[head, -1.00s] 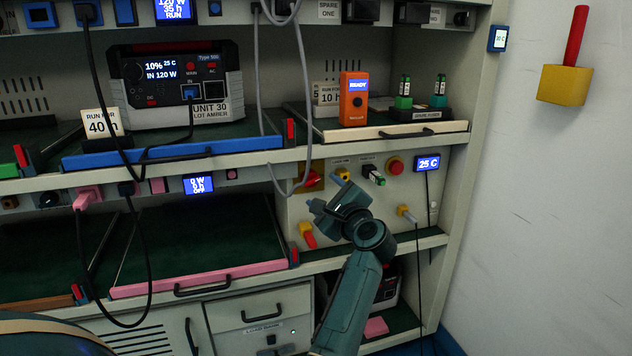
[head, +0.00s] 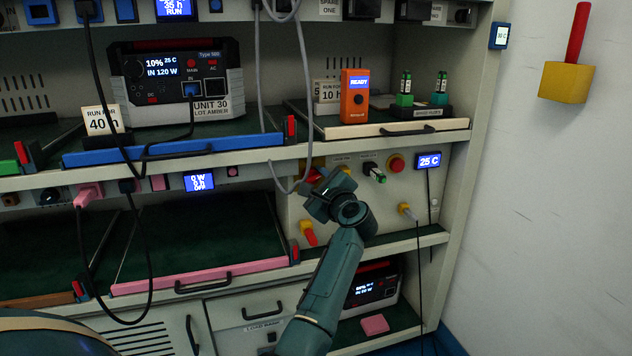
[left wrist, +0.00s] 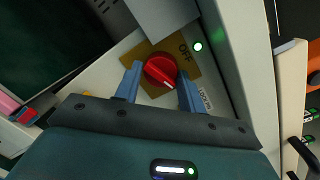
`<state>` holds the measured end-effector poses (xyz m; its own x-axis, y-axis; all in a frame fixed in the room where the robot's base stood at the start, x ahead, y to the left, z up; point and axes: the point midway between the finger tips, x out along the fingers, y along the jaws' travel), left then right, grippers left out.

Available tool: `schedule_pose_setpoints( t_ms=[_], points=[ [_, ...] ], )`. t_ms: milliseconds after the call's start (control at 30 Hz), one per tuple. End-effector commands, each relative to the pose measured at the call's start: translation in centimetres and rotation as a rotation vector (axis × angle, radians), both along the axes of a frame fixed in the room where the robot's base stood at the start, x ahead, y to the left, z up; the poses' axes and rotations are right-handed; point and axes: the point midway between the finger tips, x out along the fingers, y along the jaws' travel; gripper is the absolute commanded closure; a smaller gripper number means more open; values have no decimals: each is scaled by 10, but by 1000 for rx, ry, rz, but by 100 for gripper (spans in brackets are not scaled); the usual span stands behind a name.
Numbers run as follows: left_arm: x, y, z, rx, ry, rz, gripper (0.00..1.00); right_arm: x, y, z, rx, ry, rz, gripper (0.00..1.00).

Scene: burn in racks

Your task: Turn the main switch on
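The main switch is a round red knob (left wrist: 157,69) on a yellow plate (left wrist: 146,49) marked OFF. A white mark shows on the knob's lower right side in the left wrist view. My left gripper (left wrist: 160,73) is open, with one blue finger on each side of the knob and narrow gaps visible. In the head view my left gripper (head: 318,186) is at the lower panel and hides most of the switch. My right gripper is not in view.
A grey cable (head: 276,130) hangs just left of my gripper. A red-and-yellow handle (head: 308,233) is below. A pink-edged shelf (head: 200,277) is at left.

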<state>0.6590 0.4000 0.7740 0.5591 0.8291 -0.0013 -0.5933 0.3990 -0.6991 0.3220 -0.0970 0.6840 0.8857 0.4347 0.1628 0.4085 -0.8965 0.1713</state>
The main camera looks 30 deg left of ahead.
Motion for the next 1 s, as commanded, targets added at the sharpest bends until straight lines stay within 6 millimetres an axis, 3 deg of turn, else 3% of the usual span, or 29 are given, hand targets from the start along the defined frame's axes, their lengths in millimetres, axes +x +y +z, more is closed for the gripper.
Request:
schedule_pose_setpoints(
  t_ms=[267,700,1000],
  points=[
    [0,-1,0,1,0,-2,83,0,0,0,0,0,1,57],
    [0,-1,0,214,251,-4,83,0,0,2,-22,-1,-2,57],
    [0,-1,-1,227,264,-4,83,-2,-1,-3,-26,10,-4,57]
  ],
)
